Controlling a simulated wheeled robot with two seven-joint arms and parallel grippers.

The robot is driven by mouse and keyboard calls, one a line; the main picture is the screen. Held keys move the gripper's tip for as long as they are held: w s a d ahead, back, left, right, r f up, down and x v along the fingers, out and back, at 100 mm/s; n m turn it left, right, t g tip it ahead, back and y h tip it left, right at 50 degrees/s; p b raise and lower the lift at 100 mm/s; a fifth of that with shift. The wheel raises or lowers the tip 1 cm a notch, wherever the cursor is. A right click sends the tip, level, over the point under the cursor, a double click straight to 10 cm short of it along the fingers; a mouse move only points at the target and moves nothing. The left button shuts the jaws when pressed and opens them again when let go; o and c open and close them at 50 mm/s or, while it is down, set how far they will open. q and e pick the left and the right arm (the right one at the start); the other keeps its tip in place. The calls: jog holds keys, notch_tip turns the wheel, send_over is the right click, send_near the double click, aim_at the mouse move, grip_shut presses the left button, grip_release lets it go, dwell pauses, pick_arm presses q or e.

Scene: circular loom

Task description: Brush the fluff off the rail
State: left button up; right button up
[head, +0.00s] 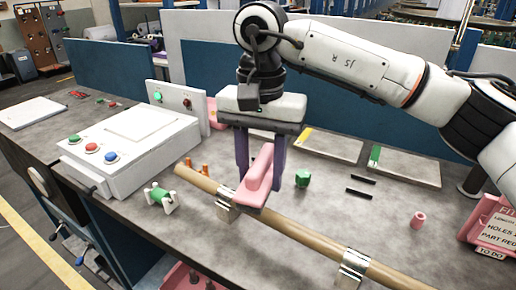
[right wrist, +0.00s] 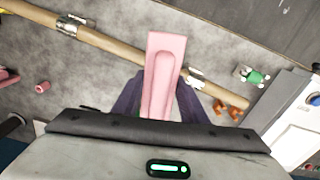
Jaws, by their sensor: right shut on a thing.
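The rail (head: 310,239) is a long tan rod running diagonally across the table, held by two metal clips; it also shows in the right wrist view (right wrist: 110,44). My right gripper (head: 258,168) points down over the rail, near the left clip (head: 228,205). It is shut on a pink brush (head: 258,178), a flat block with a raised handle, also seen in the right wrist view (right wrist: 163,75). The brush hides a bit of rail beside that clip; I cannot tell whether they touch. I cannot make out any fluff on the rail. My left gripper is not in view.
A white box with coloured buttons (head: 130,148) stands left. A green spool (head: 160,196) and small orange pieces (head: 204,170) lie near the rail's left end. A green block (head: 303,178), black strips (head: 360,185) and a pink cylinder (head: 418,220) lie beyond the rail.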

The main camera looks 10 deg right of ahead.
jog(key=shift+r+p, duration=0.75)
jog(key=shift+r, duration=0.7)
